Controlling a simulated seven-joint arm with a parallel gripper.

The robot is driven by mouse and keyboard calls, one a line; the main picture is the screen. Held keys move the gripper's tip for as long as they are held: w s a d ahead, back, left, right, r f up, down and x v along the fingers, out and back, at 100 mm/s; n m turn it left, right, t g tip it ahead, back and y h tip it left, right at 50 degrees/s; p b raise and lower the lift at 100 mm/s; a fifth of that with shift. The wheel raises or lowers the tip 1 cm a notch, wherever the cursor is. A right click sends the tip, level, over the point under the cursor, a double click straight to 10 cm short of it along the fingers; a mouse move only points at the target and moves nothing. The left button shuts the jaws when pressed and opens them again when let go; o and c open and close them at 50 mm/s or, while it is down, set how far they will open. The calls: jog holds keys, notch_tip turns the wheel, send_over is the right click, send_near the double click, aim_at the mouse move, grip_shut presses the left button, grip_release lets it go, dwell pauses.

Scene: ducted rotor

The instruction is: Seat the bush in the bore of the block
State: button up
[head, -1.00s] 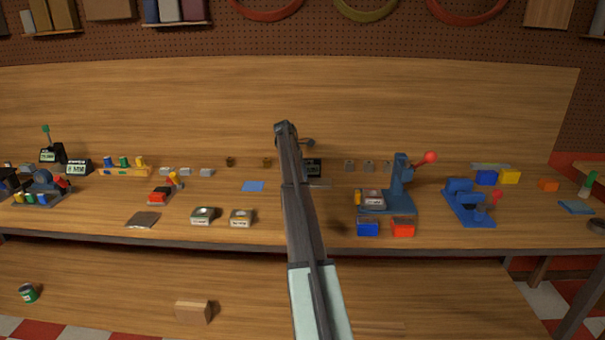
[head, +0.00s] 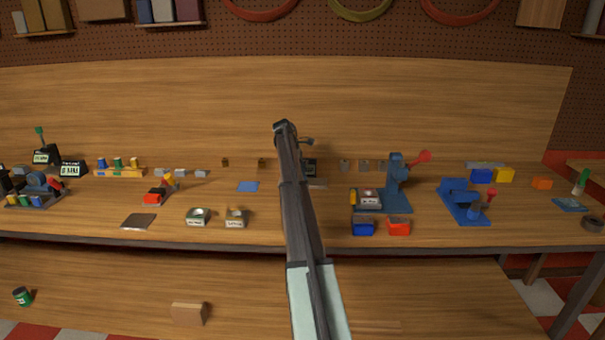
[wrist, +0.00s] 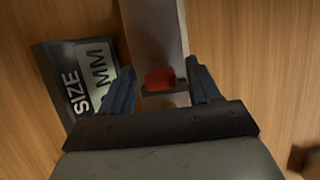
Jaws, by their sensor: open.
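My gripper (wrist: 160,72) is open in the wrist view, its two dark fingers apart on either side of a grey metal bar (wrist: 152,30) with a red part (wrist: 160,78) at its near end. I cannot tell whether the fingers touch it. In the head view my arm hides the gripper. A grey block-like piece with a pale label (head: 370,197) sits on the base of the blue press (head: 396,180), which has a red-knobbed lever. I cannot tell surely which piece is the bush or the bored block; small grey pieces (head: 345,165) stand along the back.
A dark "SIZE MM" display (wrist: 84,78) lies just left of my gripper. Blue (head: 363,227) and red (head: 399,227) bins stand in front of the press. A blue fixture (head: 463,203) is further right.

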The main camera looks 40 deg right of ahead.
jog(key=v, duration=1.3)
jog(key=shift+r, duration=0.1)
